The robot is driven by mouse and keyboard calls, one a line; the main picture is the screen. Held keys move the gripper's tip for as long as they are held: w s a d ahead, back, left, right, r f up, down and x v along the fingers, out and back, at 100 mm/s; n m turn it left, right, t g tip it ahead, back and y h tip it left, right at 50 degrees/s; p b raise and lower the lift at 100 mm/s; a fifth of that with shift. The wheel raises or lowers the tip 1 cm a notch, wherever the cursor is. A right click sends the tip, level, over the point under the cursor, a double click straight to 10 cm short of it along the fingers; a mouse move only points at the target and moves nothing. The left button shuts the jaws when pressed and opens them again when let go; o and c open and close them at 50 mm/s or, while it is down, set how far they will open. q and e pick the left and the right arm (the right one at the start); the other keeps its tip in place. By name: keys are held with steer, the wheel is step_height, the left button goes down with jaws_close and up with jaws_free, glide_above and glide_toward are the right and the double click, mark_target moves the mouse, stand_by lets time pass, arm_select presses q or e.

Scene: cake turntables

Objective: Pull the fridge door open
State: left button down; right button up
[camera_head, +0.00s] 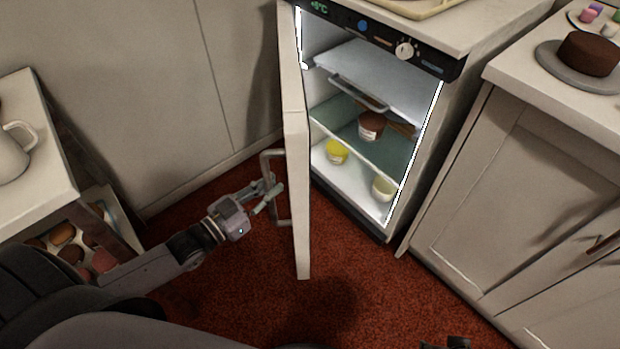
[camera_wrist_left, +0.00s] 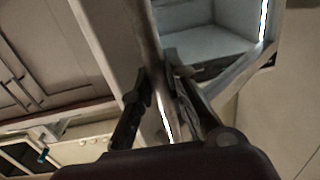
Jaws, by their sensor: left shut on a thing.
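The fridge (camera_head: 440,150) stands at the back centre with a lit interior. Its door (camera_head: 296,150) is swung open, seen nearly edge-on, with a grey bar handle (camera_head: 282,222) on its outer face. My left gripper (camera_head: 270,192) is shut on the door handle, its fingers around the upright bar. In the left wrist view, the fingers (camera_wrist_left: 160,108) sit on both sides of the handle bar, beside the door (camera_wrist_left: 110,45). The fridge opening shows behind it. A small dark part at the bottom edge of the head view may be my right gripper; its jaws cannot be made out.
Inside the fridge are a brown jar (camera_head: 371,126), a yellow tub (camera_head: 337,152) and a pale tub (camera_head: 383,188). A cabinet (camera_head: 520,190) stands right, with a chocolate cake (camera_head: 589,53) on top. A counter (camera_head: 35,150) stands left. Red carpet (camera_head: 350,290) is clear before the fridge.

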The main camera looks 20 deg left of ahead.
arm_select(q)
steer(key=s+a, duration=0.3)
steer(key=a, duration=0.7)
steer(key=shift+a, duration=0.35)
arm_select(e)
step_height(320, 180, down, 3)
steer(key=shift+r, duration=0.1)
arm_select(q)
steer(key=c, duration=1.6)
jaws_free()
steer(key=shift+o, duration=0.2)
steer(key=v, duration=1.2)
steer(key=shift+c, duration=0.4)
